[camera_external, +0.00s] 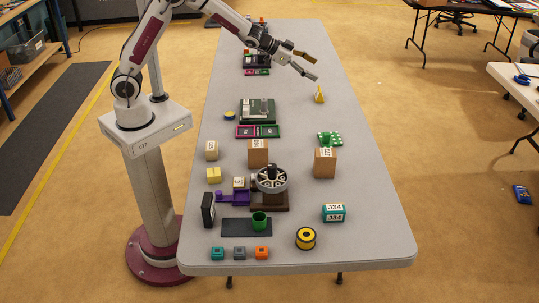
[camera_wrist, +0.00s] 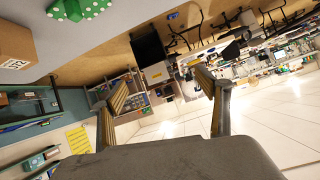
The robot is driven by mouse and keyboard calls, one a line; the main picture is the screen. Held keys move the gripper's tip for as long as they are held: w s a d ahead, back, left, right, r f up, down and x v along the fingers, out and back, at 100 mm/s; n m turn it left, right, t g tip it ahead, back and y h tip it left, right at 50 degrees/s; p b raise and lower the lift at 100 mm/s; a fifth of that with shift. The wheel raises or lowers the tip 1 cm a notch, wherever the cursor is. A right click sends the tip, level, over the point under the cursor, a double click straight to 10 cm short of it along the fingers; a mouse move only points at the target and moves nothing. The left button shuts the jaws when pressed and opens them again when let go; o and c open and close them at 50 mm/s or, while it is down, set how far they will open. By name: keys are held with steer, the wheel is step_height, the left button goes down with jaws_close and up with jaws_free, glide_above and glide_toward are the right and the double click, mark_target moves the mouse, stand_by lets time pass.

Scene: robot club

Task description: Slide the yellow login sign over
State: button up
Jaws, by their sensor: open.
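A small upright yellow piece (camera_external: 319,95), tapering to the top, stands near the right edge of the long grey table (camera_external: 345,190). It is the likeliest yellow sign, but no lettering can be read on it. My gripper (camera_external: 315,67) is open and empty, above the table and a little above and left of the yellow piece in the external view, apart from it. In the wrist view, my gripper (camera_wrist: 163,78) has its two fingers spread wide with nothing between them. I cannot make out the yellow piece there.
Cardboard boxes (camera_external: 325,163), a green dotted block (camera_external: 330,139), a yellow block (camera_external: 214,175), a yellow spool (camera_external: 306,238) and a fan-like device (camera_external: 271,179) stand on the nearer table. A green-black device (camera_external: 257,110) is at the left. Table around the yellow piece is clear.

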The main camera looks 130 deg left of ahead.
steer(key=s+a+f+n, duration=0.1)
steer(key=s+a+f, duration=0.6)
steer(key=a+f, duration=0.4)
steer(key=t, duration=0.1)
glide_toward(319, 89)
steer(key=shift+w+a+f+n+y, duration=0.2)
steer(key=shift+w+a, duration=0.1)
steer(key=shift+w, duration=0.3)
steer(key=shift+w+a+f+n+y, duration=0.2)
steer(key=shift+w+a, duration=0.05)
steer(key=shift+w, duration=0.35)
steer(key=shift+s+a+f+t, duration=0.15)
steer(key=shift+s+f+t, duration=0.15)
steer(key=shift+s+f, duration=0.15)
steer(key=shift+w+a, duration=0.1)
steer(key=shift+w, duration=0.05)
steer(key=shift+x, duration=3.8)
steer(key=shift+f, duration=0.1)
steer(key=c, duration=1.2)
